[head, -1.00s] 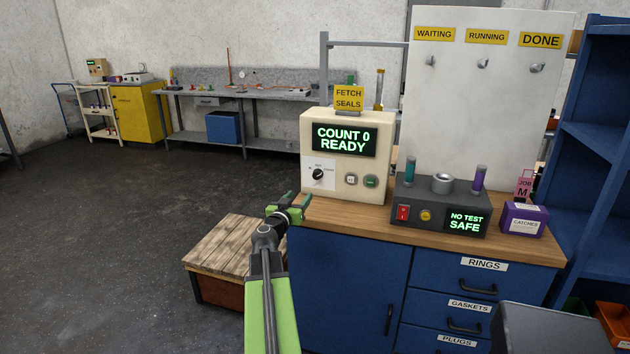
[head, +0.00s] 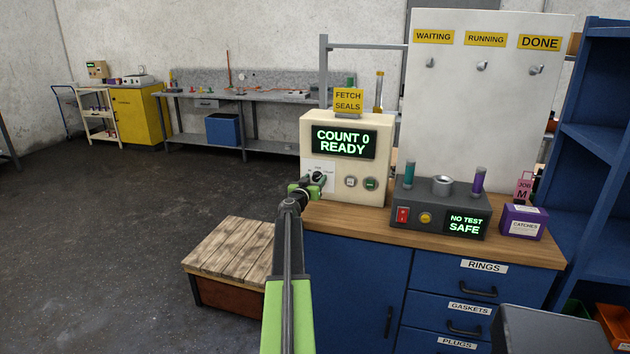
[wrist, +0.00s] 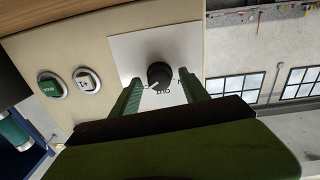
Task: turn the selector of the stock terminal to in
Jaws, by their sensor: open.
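The stock terminal (head: 384,170) is a cream box on the bench, its screen (head: 344,142) reading COUNT 0 READY. Its selector is a black round knob on a white plate at the lower left of the front. In the wrist view the knob (wrist: 160,75) lies between my two green fingers, with a gap on either side. My gripper (head: 311,186) is open in front of the plate and partly hides it in the head view. The labels round the knob are partly covered, and the pointer's exact setting is unclear.
Two round buttons (head: 370,184) sit right of the selector. A dark test unit (head: 440,208) with a red switch and upright cylinders stands beside the terminal on the wooden bench top (head: 420,240). A low wooden platform (head: 228,248) stands at the left. Open floor lies further left.

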